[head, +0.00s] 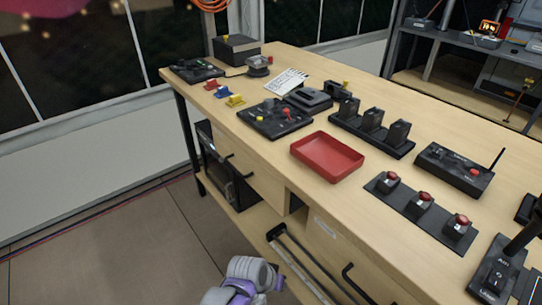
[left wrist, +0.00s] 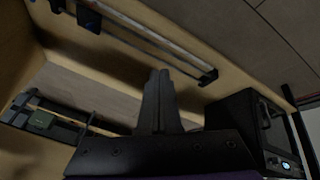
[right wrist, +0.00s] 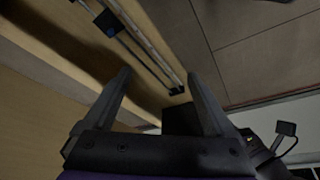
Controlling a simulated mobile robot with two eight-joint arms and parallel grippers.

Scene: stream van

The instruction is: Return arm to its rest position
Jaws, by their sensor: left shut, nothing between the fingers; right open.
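My left gripper (left wrist: 158,75) shows in the left wrist view with its two dark fingers together and nothing between them. It is low, near the bench's wooden front and lower shelf. My right gripper (right wrist: 157,78) shows in the right wrist view with its fingers wide apart and empty. Bench wood and a metal rail lie beyond it. In the head view, a purple and white part of one of my arms shows at the bottom edge, beside the bench front. I cannot tell which arm it is, and neither gripper shows there.
The wooden bench (head: 240,150) carries a red tray (head: 327,157), several black devices and red-button switches (head: 422,200). A metal rail (head: 300,265) and a black box (head: 228,170) are under its top. The box also shows in the left wrist view (left wrist: 240,115).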

